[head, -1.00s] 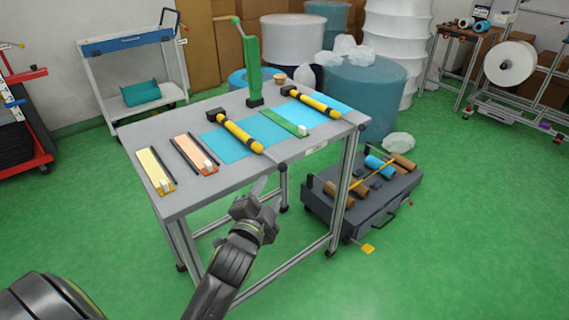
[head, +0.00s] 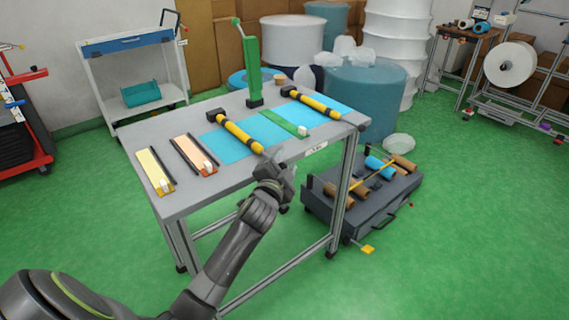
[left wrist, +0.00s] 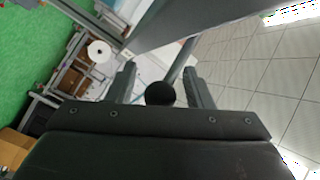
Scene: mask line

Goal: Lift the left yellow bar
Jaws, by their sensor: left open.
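The left yellow bar (head: 238,132) lies on the blue mat (head: 218,147) on the grey table, with a black block at its far end. A second yellow bar (head: 316,104) lies to its right. My left gripper (head: 274,164) is open at the table's front edge, beside the near end of the left yellow bar; contact cannot be told. In the left wrist view, its two fingers (left wrist: 159,75) stand apart with a round black knob (left wrist: 160,94) between them. Whether this knob is the bar's end is unclear. My right gripper is not in view.
The table (head: 190,202) also holds a yellow strip (head: 152,170), an orange strip (head: 190,152), a green strip (head: 280,119) and a tall green lever (head: 253,70). A dark low cart (head: 372,212) with rolls stands right of the table. The green floor in front is open.

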